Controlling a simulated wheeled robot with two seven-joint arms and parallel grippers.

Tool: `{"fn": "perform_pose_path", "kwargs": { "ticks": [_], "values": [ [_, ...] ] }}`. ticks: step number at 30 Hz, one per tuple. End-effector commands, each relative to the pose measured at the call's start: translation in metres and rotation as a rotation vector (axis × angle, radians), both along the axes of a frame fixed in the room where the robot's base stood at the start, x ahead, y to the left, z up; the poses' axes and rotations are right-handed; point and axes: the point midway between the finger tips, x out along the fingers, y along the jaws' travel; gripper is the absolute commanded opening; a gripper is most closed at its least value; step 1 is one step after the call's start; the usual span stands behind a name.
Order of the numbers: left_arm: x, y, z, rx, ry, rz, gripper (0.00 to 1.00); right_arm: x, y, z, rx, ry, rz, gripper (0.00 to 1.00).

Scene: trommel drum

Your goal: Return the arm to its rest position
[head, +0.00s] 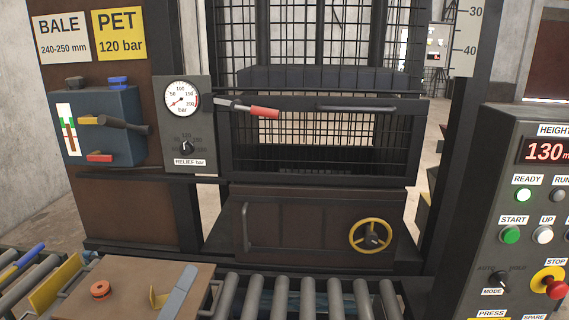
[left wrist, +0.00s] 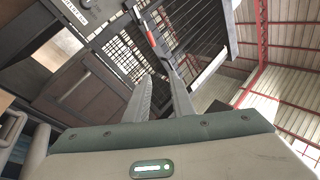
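My left gripper (left wrist: 160,80) shows in the left wrist view. Its two grey fingers stand apart with nothing between them, so it is open and empty. The fingers point up past the press frame toward the roof, touching nothing that I can see. I cannot make out either gripper clearly in the head view. My right gripper is not in view.
The caged press with a red-tipped lever (head: 264,112) stands ahead. A yellow handwheel (head: 371,236) is on its lower door. Rollers (head: 308,298) and a brown tabletop (head: 125,285) lie in front. A control panel (head: 528,220) stands at right.

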Motion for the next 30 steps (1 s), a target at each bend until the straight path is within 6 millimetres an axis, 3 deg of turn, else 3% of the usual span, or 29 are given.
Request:
{"fn": "perform_pose_path", "kwargs": {
  "ticks": [4, 8, 13, 18, 24, 30],
  "values": [
    [0.009, 0.048, -0.058, -0.368, 0.300, 0.093, 0.22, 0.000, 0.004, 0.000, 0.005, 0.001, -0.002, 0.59],
    [0.000, 0.079, -0.127, -0.685, 0.557, 0.194, 0.22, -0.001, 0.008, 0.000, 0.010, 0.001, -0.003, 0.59],
    [-0.040, 0.098, -0.225, -1.064, 0.875, 0.358, 0.22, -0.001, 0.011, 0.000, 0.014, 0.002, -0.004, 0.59],
    [-0.103, 0.094, -0.304, -1.364, 1.140, 0.544, 0.22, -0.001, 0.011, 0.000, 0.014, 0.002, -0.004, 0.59],
    [-0.161, 0.080, -0.351, -1.559, 1.325, 0.707, 0.22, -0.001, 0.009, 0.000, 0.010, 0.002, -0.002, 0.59],
    [-0.205, 0.067, -0.374, -1.672, 1.445, 0.833, 0.22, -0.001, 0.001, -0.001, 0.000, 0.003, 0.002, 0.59]
  ]
}}
